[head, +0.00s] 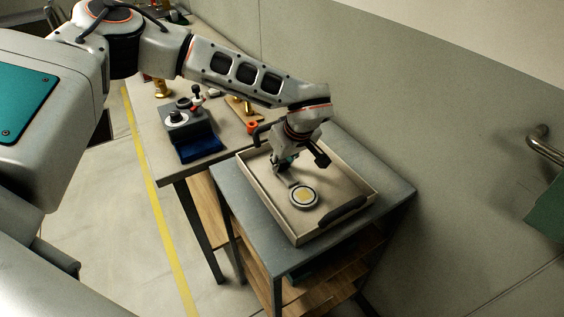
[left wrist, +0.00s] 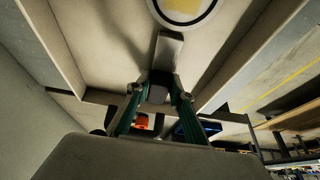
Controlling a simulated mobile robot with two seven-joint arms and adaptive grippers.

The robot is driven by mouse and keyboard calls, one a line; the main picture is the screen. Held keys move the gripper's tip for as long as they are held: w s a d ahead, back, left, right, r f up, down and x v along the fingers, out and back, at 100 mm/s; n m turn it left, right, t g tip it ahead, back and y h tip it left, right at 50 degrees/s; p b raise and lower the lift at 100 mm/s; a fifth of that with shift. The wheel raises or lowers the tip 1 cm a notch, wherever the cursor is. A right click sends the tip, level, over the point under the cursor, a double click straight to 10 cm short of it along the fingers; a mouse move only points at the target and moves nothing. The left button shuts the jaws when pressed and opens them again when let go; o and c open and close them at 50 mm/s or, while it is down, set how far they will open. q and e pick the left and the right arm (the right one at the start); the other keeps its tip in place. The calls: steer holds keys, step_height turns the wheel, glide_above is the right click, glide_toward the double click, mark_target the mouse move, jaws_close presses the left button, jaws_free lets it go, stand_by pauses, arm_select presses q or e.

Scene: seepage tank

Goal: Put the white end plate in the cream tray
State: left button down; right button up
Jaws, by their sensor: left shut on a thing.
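The white end plate (head: 304,196) is a round disc with a yellow centre and a dark ring. It is within the outline of the cream tray (head: 350,168); I cannot tell whether it touches the tray floor. My left gripper (head: 285,167) reaches down into the tray, shut on the plate's short grey tab. In the left wrist view, the gripper (left wrist: 157,92) has the tab between its teal fingers, and part of the end plate (left wrist: 186,8) shows at the top edge. The cream tray (left wrist: 110,50) spreads beneath. My right gripper is not in view.
The tray stands on a grey cart (head: 385,195) with wooden shelves. A bench (head: 150,115) beside it carries a grey device (head: 187,122), a blue item (head: 200,148) and an orange ring (head: 252,127). A wall is behind; a handrail (head: 540,145) is at the right.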

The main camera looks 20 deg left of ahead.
mark_target(291, 181)
arm_select(q)
steer(key=c, duration=1.8)
jaws_free()
steer(key=v, duration=1.2)
steer(key=shift+r, duration=0.1)
